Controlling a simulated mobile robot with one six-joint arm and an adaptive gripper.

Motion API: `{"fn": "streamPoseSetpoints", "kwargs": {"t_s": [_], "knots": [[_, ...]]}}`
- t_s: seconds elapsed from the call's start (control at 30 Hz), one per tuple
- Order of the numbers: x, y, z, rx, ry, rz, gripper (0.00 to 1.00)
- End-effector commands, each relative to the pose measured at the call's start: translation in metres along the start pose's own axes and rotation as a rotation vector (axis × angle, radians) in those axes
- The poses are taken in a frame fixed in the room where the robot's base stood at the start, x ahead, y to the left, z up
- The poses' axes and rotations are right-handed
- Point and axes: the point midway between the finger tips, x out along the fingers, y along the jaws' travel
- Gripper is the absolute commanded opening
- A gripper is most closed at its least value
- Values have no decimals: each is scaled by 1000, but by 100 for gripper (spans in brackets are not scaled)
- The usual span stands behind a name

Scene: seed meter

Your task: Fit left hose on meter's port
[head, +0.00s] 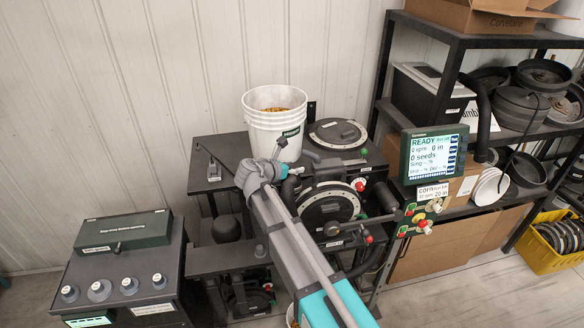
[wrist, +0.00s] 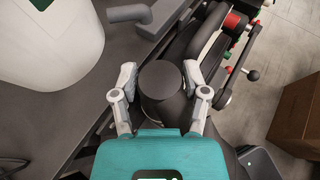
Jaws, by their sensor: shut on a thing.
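In the wrist view my gripper (wrist: 160,95) has its two pale fingers closed on either side of a thick black hose (wrist: 164,82), whose flat round end faces the camera. In the head view my gripper (head: 262,174) is at the left side of the seed meter (head: 330,204), below the white bucket, and my arm hides much of the hose. The meter has a black round face with a pale rim. Its parts show at the upper right of the wrist view, beside the hose. I cannot tell which part is the port, or whether the hose touches it.
A white bucket (head: 275,120) of yellow seed stands on the dark bench behind my gripper. A grey elbow pipe (wrist: 130,13) is close by. A display (head: 433,153) reads READY. A control box (head: 125,265) stands left, and a shelf (head: 470,40) right.

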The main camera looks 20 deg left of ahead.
Motion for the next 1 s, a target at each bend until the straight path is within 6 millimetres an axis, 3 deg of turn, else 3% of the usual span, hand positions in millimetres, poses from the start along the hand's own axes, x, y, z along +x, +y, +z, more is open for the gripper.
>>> {"fn": "streamPoseSetpoints", "kwargs": {"t_s": [1.0], "knots": [[3,1,-8,-1,-1,1,0]]}}
